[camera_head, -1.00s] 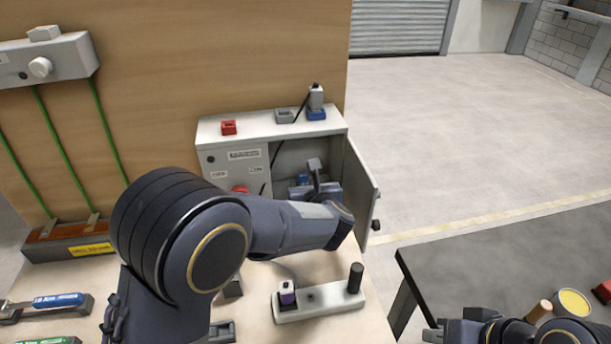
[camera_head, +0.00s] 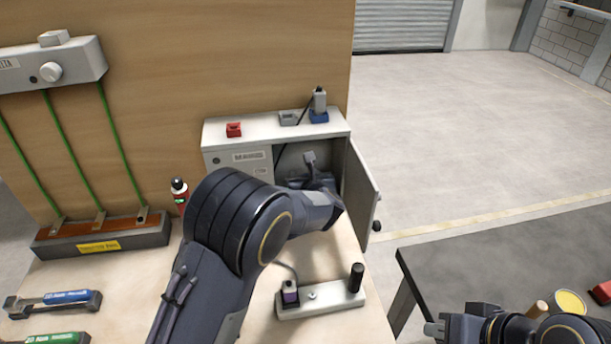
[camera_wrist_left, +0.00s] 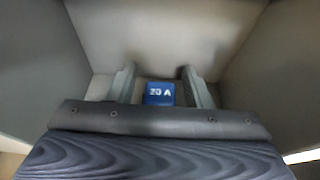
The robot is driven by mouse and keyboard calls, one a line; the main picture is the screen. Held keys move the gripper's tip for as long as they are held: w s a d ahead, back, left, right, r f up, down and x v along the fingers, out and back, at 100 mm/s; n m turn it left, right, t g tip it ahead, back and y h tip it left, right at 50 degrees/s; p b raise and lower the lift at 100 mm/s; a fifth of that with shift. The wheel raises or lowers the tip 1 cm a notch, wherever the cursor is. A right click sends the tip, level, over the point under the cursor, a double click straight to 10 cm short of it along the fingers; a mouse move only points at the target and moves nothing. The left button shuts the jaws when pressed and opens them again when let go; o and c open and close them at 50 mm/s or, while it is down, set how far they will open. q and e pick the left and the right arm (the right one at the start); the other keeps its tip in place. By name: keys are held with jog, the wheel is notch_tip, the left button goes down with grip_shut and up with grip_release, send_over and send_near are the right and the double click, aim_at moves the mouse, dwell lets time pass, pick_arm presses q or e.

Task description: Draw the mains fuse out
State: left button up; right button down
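The fuse, a blue block marked 20 A (camera_wrist_left: 159,93), sits in the wrist view against the back of the grey cabinet interior. My left gripper (camera_wrist_left: 159,76) is open, one finger on each side of the fuse, with a visible gap on both sides. In the head view the left gripper (camera_head: 312,166) reaches into the open grey cabinet (camera_head: 222,130). There my arm and gripper hide the fuse. My right gripper (camera_head: 440,328) is at the bottom right, over the dark table, and its finger opening is unclear.
The cabinet door (camera_head: 361,190) stands open on the right. A red block (camera_head: 234,129) and a blue socket piece (camera_head: 319,116) are on the cabinet top. A white base with a black post (camera_head: 356,277) stands in front.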

pick_arm(q)
jog(key=c, duration=0.9)
jog(key=shift+r, duration=0.85)
jog(key=shift+r, duration=0.15)
jog(key=shift+r+p, duration=0.4)
jog(key=shift+r, duration=0.3)
jog(key=shift+r, duration=0.1)
jog(key=shift+r, duration=0.7)
